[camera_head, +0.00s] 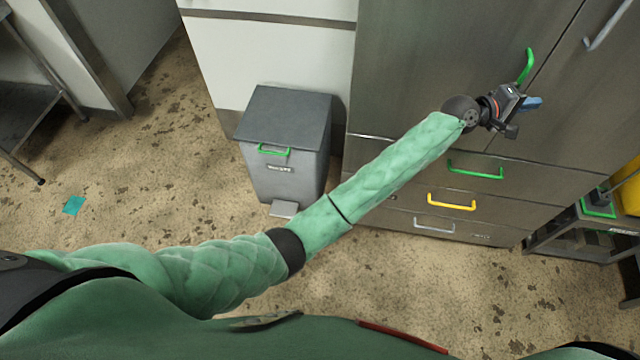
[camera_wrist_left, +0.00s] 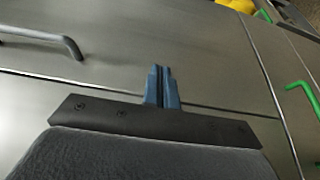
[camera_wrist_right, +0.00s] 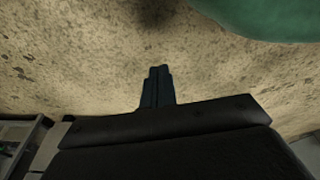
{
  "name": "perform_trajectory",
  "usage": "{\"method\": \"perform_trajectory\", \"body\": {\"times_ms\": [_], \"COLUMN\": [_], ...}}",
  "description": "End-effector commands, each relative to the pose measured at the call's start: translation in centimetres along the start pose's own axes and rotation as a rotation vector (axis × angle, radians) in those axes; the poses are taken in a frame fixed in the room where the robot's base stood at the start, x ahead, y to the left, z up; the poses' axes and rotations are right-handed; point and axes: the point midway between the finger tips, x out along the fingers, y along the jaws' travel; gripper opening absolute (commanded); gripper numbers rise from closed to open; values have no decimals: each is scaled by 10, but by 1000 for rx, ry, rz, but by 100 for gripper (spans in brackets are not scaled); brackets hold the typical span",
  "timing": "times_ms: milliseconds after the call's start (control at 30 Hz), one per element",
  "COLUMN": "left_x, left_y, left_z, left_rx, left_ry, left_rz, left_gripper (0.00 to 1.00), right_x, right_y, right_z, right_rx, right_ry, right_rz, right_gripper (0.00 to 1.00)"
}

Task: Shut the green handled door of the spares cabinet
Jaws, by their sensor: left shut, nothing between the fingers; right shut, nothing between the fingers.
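The green-handled door (camera_head: 420,60) of the steel cabinet is at the upper right of the head view, with its green handle (camera_head: 526,66) upright near the seam. It looks flush or nearly flush with the neighbouring door; a small gap cannot be ruled out. My left gripper (camera_head: 532,103) is shut and empty, just below that handle by the seam. In the left wrist view its blue fingertips (camera_wrist_left: 160,72) lie over the seam; contact cannot be told. My right gripper shows only in its wrist view, shut and empty (camera_wrist_right: 157,72) above the floor.
The neighbouring door has a grey handle (camera_head: 606,25). Below are drawers with green (camera_head: 475,170), yellow (camera_head: 451,202) and grey (camera_head: 434,225) handles. A grey pedal bin (camera_head: 285,125) stands left of the cabinet. A rack with a yellow container (camera_head: 628,190) is at right. Floor in front is clear.

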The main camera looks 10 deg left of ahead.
Motion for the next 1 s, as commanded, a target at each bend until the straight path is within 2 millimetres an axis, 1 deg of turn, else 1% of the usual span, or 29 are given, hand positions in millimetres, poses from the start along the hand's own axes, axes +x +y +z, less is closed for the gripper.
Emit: {"method": "perform_trajectory", "body": {"times_ms": [267,367,433,500,800,1000], "left_x": [-1,-5,-11,-20,-61,-76], "left_y": [0,-1,-3,-3,-3,-1], "left_z": [0,0,0,0,0,0], "left_rx": [0,0,-1,0,0,0], "left_ry": [0,-1,-1,-1,0,0], "left_rz": [0,0,0,1,0,1], "left_gripper": [0,0,0,0,0,0], "right_x": [0,2,1,-8,-32,-42], "right_y": [-5,-5,-5,-6,-15,-18], "right_z": [-2,-2,-5,-18,-37,-44], "right_rx": [2,3,3,4,15,18], "right_ry": [0,-6,-10,-2,-23,-32], "right_rz": [-4,-5,-5,-7,-18,-22], "right_gripper": [0,0,0,0,0,0]}}
